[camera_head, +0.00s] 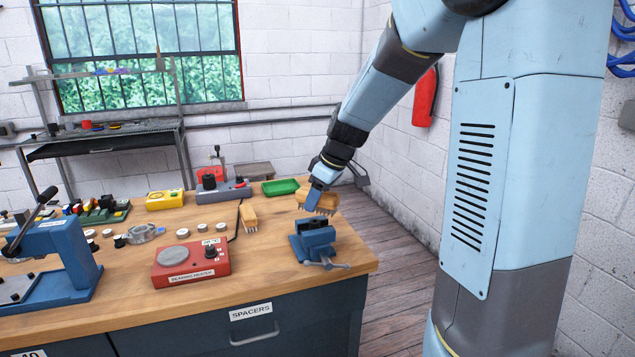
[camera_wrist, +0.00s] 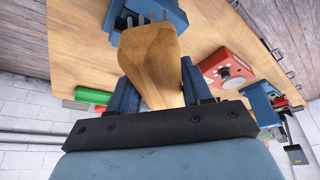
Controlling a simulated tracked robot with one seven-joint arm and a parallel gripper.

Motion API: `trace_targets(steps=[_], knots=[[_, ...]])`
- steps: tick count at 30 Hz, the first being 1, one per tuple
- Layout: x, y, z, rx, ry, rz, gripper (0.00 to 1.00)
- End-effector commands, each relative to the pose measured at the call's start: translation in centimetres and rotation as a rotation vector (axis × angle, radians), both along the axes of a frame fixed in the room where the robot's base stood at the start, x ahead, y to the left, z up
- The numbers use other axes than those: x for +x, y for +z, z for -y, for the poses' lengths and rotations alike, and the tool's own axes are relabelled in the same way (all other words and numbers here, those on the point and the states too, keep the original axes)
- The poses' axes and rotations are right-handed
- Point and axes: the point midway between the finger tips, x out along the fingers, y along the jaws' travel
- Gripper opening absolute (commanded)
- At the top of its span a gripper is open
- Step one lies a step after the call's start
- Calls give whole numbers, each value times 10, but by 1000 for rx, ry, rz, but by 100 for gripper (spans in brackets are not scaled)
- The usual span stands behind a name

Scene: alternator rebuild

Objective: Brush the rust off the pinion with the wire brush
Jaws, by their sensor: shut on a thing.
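My gripper (camera_head: 318,196) is shut on a wooden-backed wire brush (camera_head: 327,199), held in the air with its bristles pointing down. The brush's wooden back (camera_wrist: 152,62) fills the middle of the wrist view between my two blue fingers. A blue bench vise (camera_head: 314,242) stands below the brush at the table's right front; part of it shows beyond the brush in the wrist view (camera_wrist: 172,16). A dark piece sits at the vise jaws, but I cannot tell whether it is the pinion. The brush appears above the vise; contact cannot be made out.
A second wooden brush (camera_head: 249,216) lies on the workbench (camera_head: 270,268). A red bearing heater (camera_head: 190,264) stands left of the vise. A green tray (camera_head: 281,187) lies behind. A blue press (camera_head: 55,260) stands at far left. Bare wood lies between heater and vise.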

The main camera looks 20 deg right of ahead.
Motion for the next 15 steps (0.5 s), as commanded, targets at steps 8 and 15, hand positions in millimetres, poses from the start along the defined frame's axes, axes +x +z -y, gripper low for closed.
trace_targets(steps=[8, 15], knots=[[0, 18, -2, 0, 4, 2, 11], [0, 32, -4, 0, 7, 2, 11]])
